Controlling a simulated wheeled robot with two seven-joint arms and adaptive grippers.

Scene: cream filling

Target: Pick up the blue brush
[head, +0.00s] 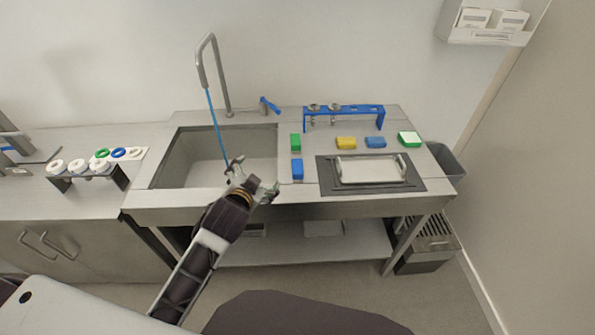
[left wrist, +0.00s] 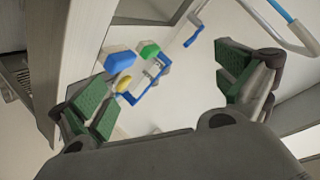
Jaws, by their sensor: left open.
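A blue block-shaped piece (head: 297,168), which looks like the blue brush, lies on the steel counter just right of the sink, in front of a green block (head: 295,142). It also shows in the left wrist view (left wrist: 119,62), between my spread fingers and nearer the left one. My left gripper (head: 254,180) is open and empty over the sink's front right corner, left of the blue piece and apart from it. Its green-padded fingers show wide apart in the left wrist view (left wrist: 166,84). My right gripper is not in view.
The sink (head: 168,160) has a tall faucet (head: 226,90) with a blue hose. A yellow sponge (head: 346,143), a blue sponge (head: 376,142) and a green-white one (head: 409,139) lie farther right. A blue rack (head: 345,108) stands behind; a metal tray (head: 370,170) is at front right.

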